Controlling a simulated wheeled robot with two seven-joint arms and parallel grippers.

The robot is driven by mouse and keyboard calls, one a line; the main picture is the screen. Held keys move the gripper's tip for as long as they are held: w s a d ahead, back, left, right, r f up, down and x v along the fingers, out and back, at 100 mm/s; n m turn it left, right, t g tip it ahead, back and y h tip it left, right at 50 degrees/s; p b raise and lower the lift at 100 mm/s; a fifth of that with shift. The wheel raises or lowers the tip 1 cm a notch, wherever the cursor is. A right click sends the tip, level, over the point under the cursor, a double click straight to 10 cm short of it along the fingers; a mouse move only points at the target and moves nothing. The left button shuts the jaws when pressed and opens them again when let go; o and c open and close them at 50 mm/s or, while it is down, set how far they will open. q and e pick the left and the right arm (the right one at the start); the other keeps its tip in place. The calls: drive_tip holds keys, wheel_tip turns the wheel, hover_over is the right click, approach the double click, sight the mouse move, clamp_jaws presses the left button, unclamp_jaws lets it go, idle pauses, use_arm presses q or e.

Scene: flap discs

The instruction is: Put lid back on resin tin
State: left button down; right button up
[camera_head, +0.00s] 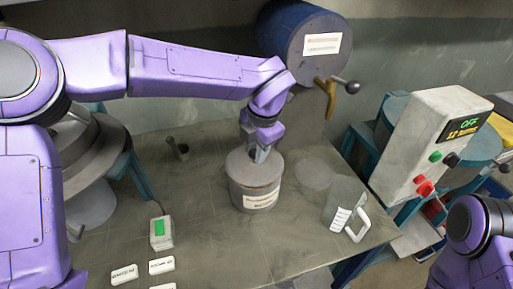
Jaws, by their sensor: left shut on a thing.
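The resin tin (258,203), a grey round can with a white label, stands upright near the middle of the table. The round grey lid (245,175) is at the top of the tin, covering its mouth. I cannot tell whether it is fully seated. My left gripper (261,154) reaches down from above and is shut on the lid at its top middle. The fingers hide the part they hold. My right arm shows at the lower right, but its gripper is out of view.
A clear jug (345,203) with a white handle stands right of the tin. A blue drum (300,40) with a tap is behind. A control box (432,145) stands right.

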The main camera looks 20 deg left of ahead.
use_arm(q)
drive_tip(key=shift+f, duration=0.15)
drive_tip(key=shift+p, duration=0.35)
idle(0.3)
idle(0.4)
drive_tip(key=shift+c, duration=1.3)
unclamp_jaws()
wheel_tip(320, 180, up, 7)
drive_tip(key=p, duration=0.7)
drive_tip(key=shift+c, duration=0.3)
